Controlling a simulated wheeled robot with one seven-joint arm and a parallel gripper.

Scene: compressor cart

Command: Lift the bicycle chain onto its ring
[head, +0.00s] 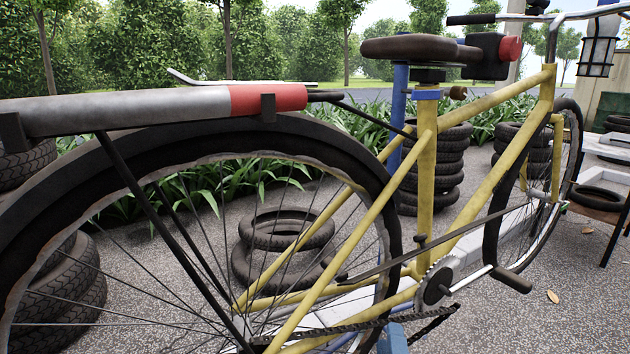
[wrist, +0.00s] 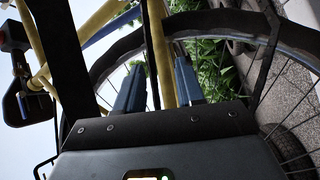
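The yellow bicycle (head: 425,170) fills the head view. Its toothed chain ring (head: 438,283) is at the lower middle, with the crank running right to a dark pedal (head: 511,279). The dark chain (head: 345,328) runs from the rear hub area along the lower frame. Its front part (head: 436,325) hangs below the ring, apart from the ring's teeth as far as I can see.
A blue post (head: 399,78) stands behind the seat tube. Stacked tyres (head: 434,165) stand behind the bicycle. Speckled paving at lower right is mostly clear.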

